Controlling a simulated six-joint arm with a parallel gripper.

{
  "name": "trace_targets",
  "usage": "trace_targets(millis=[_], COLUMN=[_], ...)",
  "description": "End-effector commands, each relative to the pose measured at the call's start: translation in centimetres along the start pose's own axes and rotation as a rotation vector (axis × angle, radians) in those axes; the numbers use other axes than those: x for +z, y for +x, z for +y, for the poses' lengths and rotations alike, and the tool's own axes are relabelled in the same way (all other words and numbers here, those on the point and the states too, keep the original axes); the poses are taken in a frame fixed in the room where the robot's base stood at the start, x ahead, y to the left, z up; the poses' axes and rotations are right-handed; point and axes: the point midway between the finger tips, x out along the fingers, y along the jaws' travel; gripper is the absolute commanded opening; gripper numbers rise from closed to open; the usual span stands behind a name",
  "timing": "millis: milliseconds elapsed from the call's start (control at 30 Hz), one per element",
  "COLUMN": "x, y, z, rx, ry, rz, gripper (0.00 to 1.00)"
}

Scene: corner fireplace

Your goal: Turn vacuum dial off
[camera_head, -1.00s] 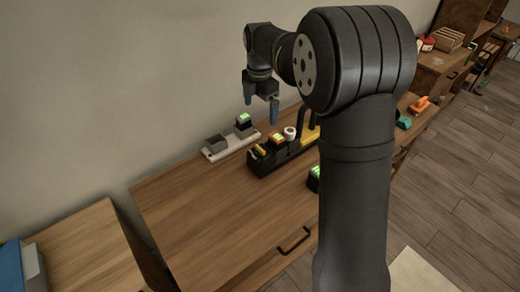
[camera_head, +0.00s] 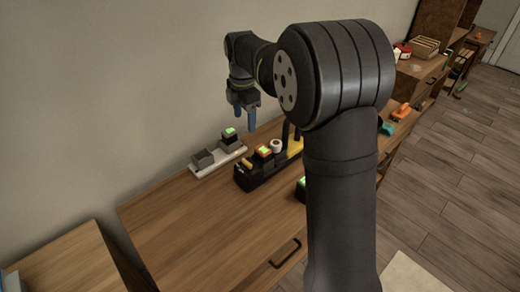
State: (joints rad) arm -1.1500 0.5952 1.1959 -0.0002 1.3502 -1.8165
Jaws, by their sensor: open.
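I cannot tell for sure which part is the vacuum dial. A long black and yellow device (camera_head: 252,179) lies on the wooden cabinet top, with an orange box with a green face (camera_head: 264,152) and a white round part (camera_head: 276,146) on it. Behind it, by the wall, a pale strip (camera_head: 206,170) carries a grey block (camera_head: 203,159) and a dark box with a green face (camera_head: 229,134). My gripper (camera_head: 244,117) points down with its blue fingers apart. It is empty and appears above these devices, touching nothing that I can see. My arm hides part of the cabinet.
Another green-faced box (camera_head: 301,186) is partly hidden by my arm. The front left of the cabinet top (camera_head: 190,230) is bare. Teal and orange tools (camera_head: 400,111) lie farther right. The wall (camera_head: 120,90) stands close behind the devices.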

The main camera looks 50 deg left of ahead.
Motion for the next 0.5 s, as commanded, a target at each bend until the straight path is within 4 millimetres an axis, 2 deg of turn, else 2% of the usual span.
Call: trace_targets(millis=[500], x=[0.10], y=[0.10], z=[-0.06], rx=[0.000], ry=[1.037], rz=[0.000], gripper=[0.65])
